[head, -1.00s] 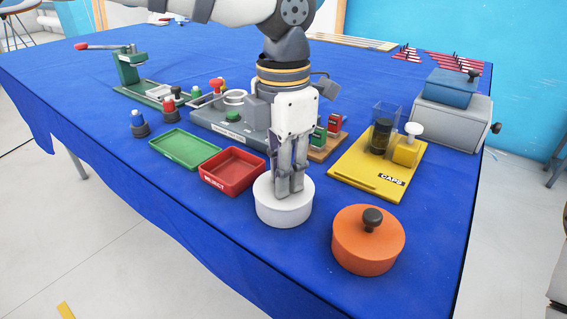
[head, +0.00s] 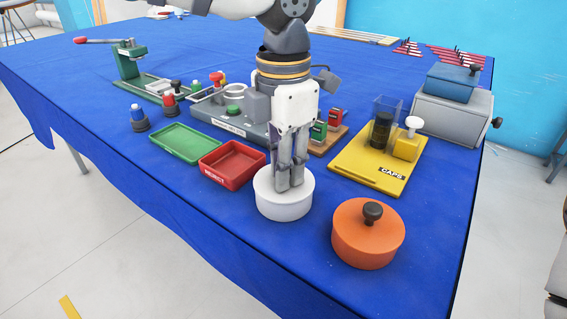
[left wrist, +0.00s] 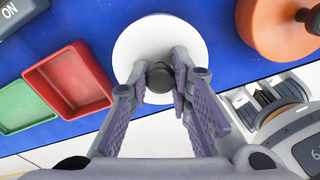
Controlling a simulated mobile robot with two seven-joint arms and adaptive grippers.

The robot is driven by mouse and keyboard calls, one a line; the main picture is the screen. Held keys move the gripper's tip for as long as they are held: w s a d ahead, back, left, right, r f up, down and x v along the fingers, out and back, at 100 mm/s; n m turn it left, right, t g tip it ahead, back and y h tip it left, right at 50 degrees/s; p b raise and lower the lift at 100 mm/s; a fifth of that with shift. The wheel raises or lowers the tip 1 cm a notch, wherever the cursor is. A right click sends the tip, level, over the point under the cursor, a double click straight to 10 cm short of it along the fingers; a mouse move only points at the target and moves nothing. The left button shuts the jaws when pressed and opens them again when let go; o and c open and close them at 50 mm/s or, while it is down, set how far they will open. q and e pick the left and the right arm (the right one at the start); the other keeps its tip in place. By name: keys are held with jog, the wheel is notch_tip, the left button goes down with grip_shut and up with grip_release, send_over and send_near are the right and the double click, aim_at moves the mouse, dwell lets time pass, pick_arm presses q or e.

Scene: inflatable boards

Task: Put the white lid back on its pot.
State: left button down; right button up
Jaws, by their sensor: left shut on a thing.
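A white round pot (head: 284,209) stands on the blue table near its front edge. The white lid (left wrist: 187,38), with a dark knob (left wrist: 160,76), fills the middle of the left wrist view. My left gripper (head: 289,186) points down over the white pot. In the left wrist view its fingers (left wrist: 160,82) stand on both sides of the knob and are shut on it. In the head view the lid appears to lie level on the pot. I cannot tell whether it is fully seated, and the fingers hide the knob there. My right gripper is not in view.
An orange pot with a dark knob (head: 368,236) stands close on the right. A red tray (head: 232,177) and a green tray (head: 186,142) lie on the left. A yellow caps stand (head: 365,179) and a grey box (head: 453,114) are behind right.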

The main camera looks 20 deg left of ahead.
pick_arm(q)
jog(key=c, duration=0.9)
grip_release()
jog(key=shift+r, duration=3.5)
